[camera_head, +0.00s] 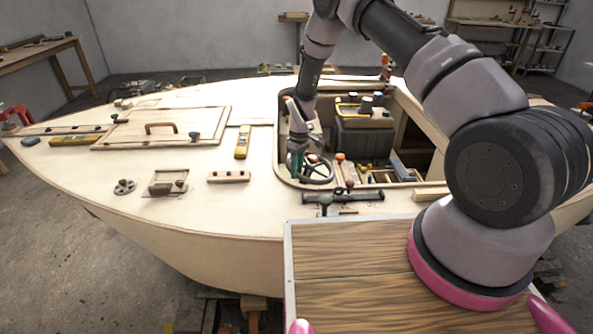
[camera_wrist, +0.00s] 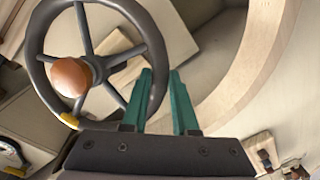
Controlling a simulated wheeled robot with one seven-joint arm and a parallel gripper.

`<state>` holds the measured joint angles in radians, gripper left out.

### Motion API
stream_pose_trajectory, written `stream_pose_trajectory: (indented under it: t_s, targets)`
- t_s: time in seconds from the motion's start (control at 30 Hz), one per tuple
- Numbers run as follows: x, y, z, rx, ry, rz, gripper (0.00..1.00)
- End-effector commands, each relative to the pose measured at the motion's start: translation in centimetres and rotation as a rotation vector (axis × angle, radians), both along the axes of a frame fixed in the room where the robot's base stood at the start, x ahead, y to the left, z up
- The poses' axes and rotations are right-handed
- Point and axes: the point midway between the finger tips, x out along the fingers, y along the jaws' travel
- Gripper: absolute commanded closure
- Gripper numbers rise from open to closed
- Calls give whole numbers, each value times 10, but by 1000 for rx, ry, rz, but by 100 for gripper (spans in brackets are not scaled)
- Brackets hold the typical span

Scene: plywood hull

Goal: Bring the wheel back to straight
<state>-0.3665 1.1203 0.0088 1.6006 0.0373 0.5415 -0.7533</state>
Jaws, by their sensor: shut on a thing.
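The wheel (camera_head: 322,181) is a dark grey steering wheel with thin spokes, set in the cockpit opening of the plywood hull. In the wrist view the wheel (camera_wrist: 152,48) has an orange-brown knob (camera_wrist: 70,77) near its middle and a yellow mark (camera_wrist: 70,121) on the lower-left part of its rim. My gripper (camera_head: 295,160) is at the left side of the wheel in the head view. In the wrist view the green fingers of my gripper (camera_wrist: 163,80) are on either side of the rim's lower-right part, shut on it. The left finger hides part of the rim.
The cockpit opening (camera_head: 282,120) has a raised wooden edge around the wheel. A dark bin (camera_head: 362,137) stands behind it. A dark rail with knobs (camera_head: 343,197) is in front.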

Motion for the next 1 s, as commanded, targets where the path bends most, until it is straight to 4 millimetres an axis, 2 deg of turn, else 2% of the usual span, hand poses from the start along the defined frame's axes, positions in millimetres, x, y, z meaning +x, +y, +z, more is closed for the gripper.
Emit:
stream_pose_trajectory:
  t_s: [0.37, 0.7, 1.0]
  targets:
    - [-11, -14, -4, 1, -57, 173, 100]
    - [-23, -39, -12, 1, -154, 473, 100]
    - [-26, -64, -20, 0, -242, 743, 100]
